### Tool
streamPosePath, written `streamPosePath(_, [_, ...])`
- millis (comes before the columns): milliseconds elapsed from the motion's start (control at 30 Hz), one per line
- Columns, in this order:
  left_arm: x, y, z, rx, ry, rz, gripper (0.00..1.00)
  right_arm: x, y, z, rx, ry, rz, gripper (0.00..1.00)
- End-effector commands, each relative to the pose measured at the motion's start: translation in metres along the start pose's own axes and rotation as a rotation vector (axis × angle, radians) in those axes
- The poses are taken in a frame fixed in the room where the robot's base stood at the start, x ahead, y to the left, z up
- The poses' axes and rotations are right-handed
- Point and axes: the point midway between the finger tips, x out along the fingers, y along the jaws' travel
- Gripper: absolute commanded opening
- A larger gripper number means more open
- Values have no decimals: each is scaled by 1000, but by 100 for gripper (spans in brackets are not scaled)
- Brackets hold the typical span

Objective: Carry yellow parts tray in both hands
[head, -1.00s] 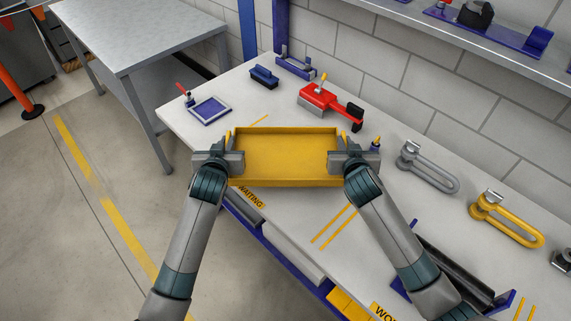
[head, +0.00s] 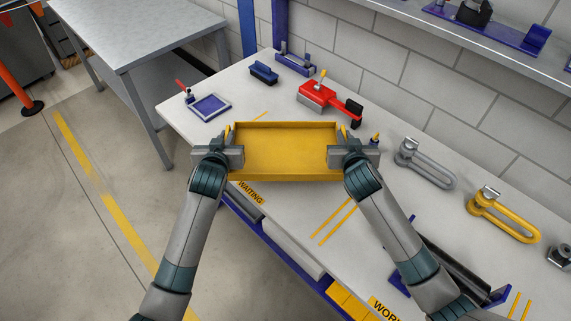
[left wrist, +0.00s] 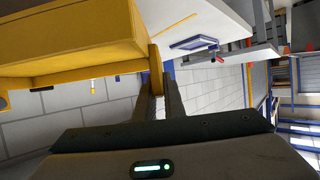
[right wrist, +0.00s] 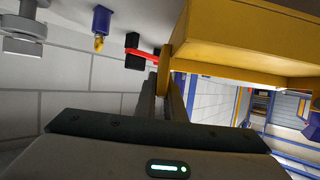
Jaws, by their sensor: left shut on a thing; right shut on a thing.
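The yellow parts tray (head: 286,150) is held between my two grippers over the white workbench in the head view. It looks empty and about level. My left gripper (head: 232,152) is shut on the tray's left end, and my right gripper (head: 338,152) is shut on its right end. In the left wrist view, the tray (left wrist: 70,45) fills the upper left, with the left fingers (left wrist: 160,85) on its end tab. In the right wrist view, the tray (right wrist: 240,40) fills the upper right, with the right fingers (right wrist: 166,85) on its other tab.
On the white workbench (head: 290,210) stand a red tool (head: 325,100), a blue brush-like block (head: 263,73), a blue-framed plate (head: 209,106), a grey shackle (head: 426,165) and a yellow shackle (head: 503,217). A grey table (head: 135,35) stands at the back left. A shelf (head: 460,40) runs along the wall.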

Motion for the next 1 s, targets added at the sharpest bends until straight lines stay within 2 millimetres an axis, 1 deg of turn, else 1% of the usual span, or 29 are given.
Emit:
streamPosePath(267, [4,0,9,0,1,0,0,4,0,9,0,1,0,0])
streamPosePath(1000, [17,0,41,0,1,0,0,17,0,41,0,1,0,0])
